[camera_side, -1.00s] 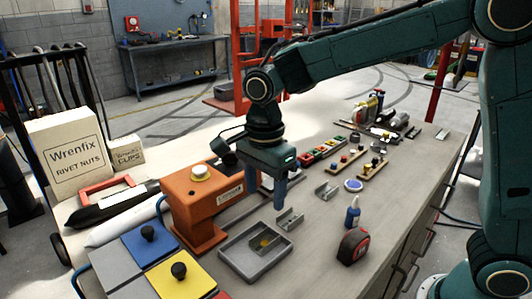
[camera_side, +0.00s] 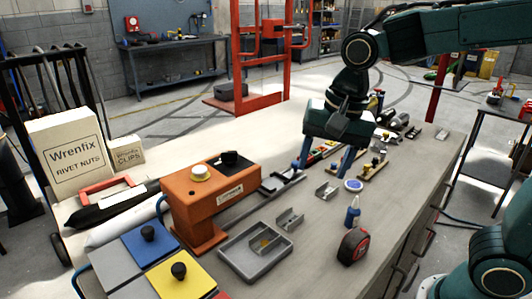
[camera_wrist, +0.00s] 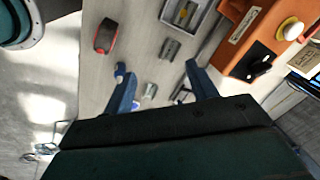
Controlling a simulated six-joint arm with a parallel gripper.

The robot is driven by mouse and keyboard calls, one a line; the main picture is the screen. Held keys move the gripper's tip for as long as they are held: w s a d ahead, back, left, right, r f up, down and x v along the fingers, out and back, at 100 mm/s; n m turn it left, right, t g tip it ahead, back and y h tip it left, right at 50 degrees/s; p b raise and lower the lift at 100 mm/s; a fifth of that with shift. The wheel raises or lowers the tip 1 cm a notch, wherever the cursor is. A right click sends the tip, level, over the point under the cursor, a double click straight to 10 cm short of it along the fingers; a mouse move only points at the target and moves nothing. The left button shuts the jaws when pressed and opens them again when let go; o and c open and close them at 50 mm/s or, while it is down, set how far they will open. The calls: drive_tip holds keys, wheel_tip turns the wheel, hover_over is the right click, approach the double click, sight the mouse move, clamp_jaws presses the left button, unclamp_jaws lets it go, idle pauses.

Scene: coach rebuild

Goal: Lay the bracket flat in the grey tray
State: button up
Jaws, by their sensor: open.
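The grey tray (camera_side: 229,254) lies on the bench, with a small brass-coloured piece (camera_side: 264,243) inside. One metal bracket (camera_side: 290,219) stands just beyond the tray's far right corner. A second, similar bracket (camera_side: 327,191) sits farther along the bench. My gripper (camera_side: 325,172) is open and empty, its blue fingers pointing down above and slightly behind the second bracket. In the wrist view that bracket (camera_wrist: 149,91) shows between the fingers (camera_wrist: 160,70). The first bracket (camera_wrist: 170,49) and the tray (camera_wrist: 175,20) lie beyond the fingertips.
An orange machine (camera_side: 205,205) stands left of the brackets. A blue bottle (camera_side: 353,212) and a red-black tape measure (camera_side: 353,246) stand to the right. A blue-and-white disc (camera_side: 354,185) lies beside the second bracket. Small coloured parts (camera_side: 373,167) crowd the bench behind.

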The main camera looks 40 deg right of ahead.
drive_tip(key=s+d+n+t, duration=0.3)
drive_tip(key=s+d+n, duration=0.3)
drive_tip(key=s+n, duration=0.4)
drive_tip(key=shift+s+n, duration=0.3)
drive_tip(key=shift+s, duration=1.15)
drive_tip(key=shift+d, duration=0.1)
